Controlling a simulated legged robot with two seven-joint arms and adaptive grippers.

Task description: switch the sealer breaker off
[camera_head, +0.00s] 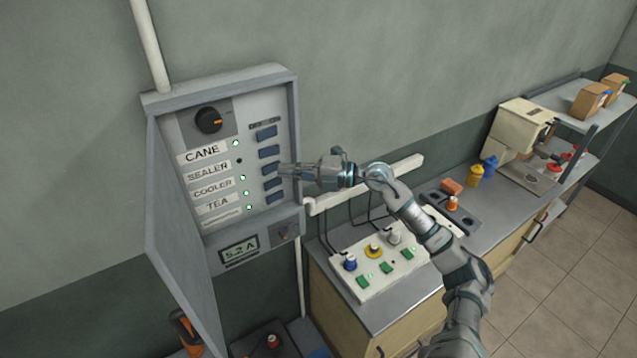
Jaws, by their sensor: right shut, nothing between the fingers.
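The breaker panel (222,110) is an open grey wall box with labels CANE, SEALER, COOLER and TEA. The SEALER label (208,171) is second from the top. The lamp in its row (239,161) is dark, while the other row lamps are green. The sealer breaker (269,152) is the second blue switch in the column. My right gripper (282,170) is shut and empty, its tips at the right of the switch column, just below the sealer breaker and near the third switch. I cannot tell whether they touch a switch. My left gripper is not in view.
The open panel door (182,235) hangs at the left. A black knob (209,120) and a 5.2 A display (239,249) are on the panel. Below my right arm are a white control box (375,262) and a counter (480,218) with a cream machine (520,140).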

